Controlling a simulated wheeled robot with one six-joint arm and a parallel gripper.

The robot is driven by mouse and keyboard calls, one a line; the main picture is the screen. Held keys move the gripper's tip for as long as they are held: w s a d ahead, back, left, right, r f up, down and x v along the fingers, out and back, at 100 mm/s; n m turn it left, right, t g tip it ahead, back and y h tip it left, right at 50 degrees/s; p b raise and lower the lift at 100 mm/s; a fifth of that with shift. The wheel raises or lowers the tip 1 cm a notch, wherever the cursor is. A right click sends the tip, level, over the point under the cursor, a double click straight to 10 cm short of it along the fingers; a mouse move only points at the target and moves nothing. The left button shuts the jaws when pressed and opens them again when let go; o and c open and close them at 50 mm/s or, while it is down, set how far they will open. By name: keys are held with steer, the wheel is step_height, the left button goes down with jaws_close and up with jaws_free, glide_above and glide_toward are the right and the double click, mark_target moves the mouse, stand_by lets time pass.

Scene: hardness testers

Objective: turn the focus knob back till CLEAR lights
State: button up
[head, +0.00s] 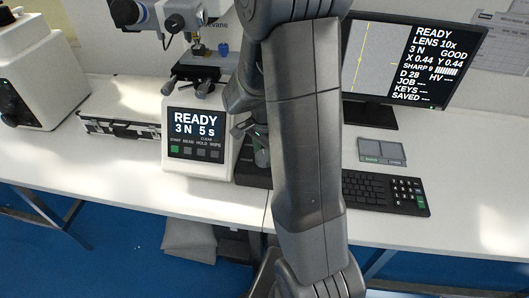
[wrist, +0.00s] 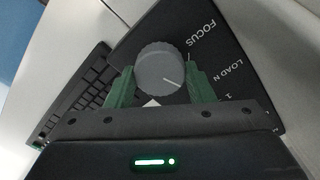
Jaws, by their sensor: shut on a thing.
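The focus knob (wrist: 162,66) is a grey ridged dial with a pale pointer line, on a black panel (wrist: 222,40) marked FOCUS and LOAD N. My gripper (wrist: 160,78) has its green fingers on either side of the knob, shut on it. In the head view my arm hides the knob. The tester's screen (head: 196,126) reads READY, 3 N, 5 s. A small CLEAR label (head: 207,139) shows below that text, dim and too small to tell if lit. The monitor (head: 405,60) reads READY, LENS 10x, GOOD, SHARP 9 with a row of bars.
A keyboard (head: 372,190) lies right of my arm, with a grey two-part pad (head: 381,152) behind it. The tester's stage (head: 200,68) stands behind its screen. A flat case (head: 115,125) and another white machine (head: 30,85) are at left. The table's front left is clear.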

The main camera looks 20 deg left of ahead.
steer(key=n, duration=0.5)
steer(key=shift+b, duration=0.4)
steer(key=n, duration=0.4)
steer(key=shift+a+n, duration=0.1)
steer(key=shift+n, duration=0.3)
steer(key=n+b, duration=0.1)
steer(key=n, duration=0.3)
steer(key=shift+n, duration=0.3)
steer(key=n, duration=0.4)
steer(key=shift+n, duration=0.3)
steer(key=n, duration=0.5)
steer(key=shift+b, duration=0.3)
steer(key=n, duration=0.4)
steer(key=shift+n, duration=0.4)
steer(key=n, duration=0.4)
steer(key=shift+n, duration=2.6)
